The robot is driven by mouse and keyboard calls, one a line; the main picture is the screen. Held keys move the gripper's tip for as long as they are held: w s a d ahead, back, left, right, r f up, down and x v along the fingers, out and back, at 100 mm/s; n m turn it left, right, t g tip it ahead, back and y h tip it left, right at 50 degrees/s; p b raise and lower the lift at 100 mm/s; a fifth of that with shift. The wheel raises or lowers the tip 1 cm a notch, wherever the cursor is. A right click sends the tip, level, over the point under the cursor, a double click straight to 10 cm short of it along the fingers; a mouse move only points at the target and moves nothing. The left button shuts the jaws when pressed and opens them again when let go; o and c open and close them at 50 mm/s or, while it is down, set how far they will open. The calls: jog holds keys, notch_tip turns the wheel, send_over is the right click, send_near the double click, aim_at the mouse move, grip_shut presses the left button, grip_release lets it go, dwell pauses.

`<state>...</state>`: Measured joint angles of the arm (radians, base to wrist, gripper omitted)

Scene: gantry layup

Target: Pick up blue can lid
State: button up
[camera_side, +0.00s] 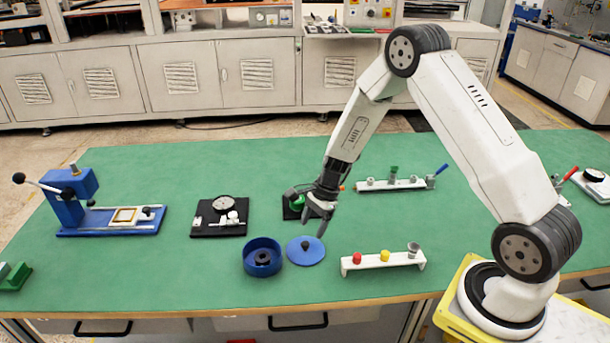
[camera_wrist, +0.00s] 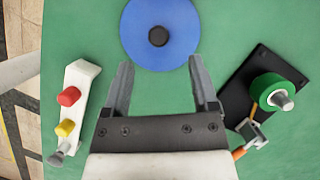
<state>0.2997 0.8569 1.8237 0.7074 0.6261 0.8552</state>
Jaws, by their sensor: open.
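The blue can lid (camera_side: 305,251) is a flat blue disc with a small dark knob at its centre. It lies on the green table, just right of the open blue can (camera_side: 262,257). In the wrist view the lid (camera_wrist: 180,48) is at the top middle, ahead of the fingertips. My gripper (camera_side: 315,221) is above the table, behind and slightly right of the lid in the side view. In the wrist view my gripper (camera_wrist: 156,62) has its two fingers spread, with nothing between them but green table and the lid's near edge.
A white rack (camera_side: 383,262) with red and yellow knobs stands right of the lid. A black plate with a green spool (camera_wrist: 275,88) is close by on the other side. A black gauge plate (camera_side: 218,229) and a blue press (camera_side: 72,205) stand farther left. The front table strip is clear.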

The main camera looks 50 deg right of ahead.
aim_at(306, 243)
jog(key=shift+f, duration=0.15)
jog(key=shift+x, duration=2.5)
jog(key=shift+a, duration=0.1)
grip_shut()
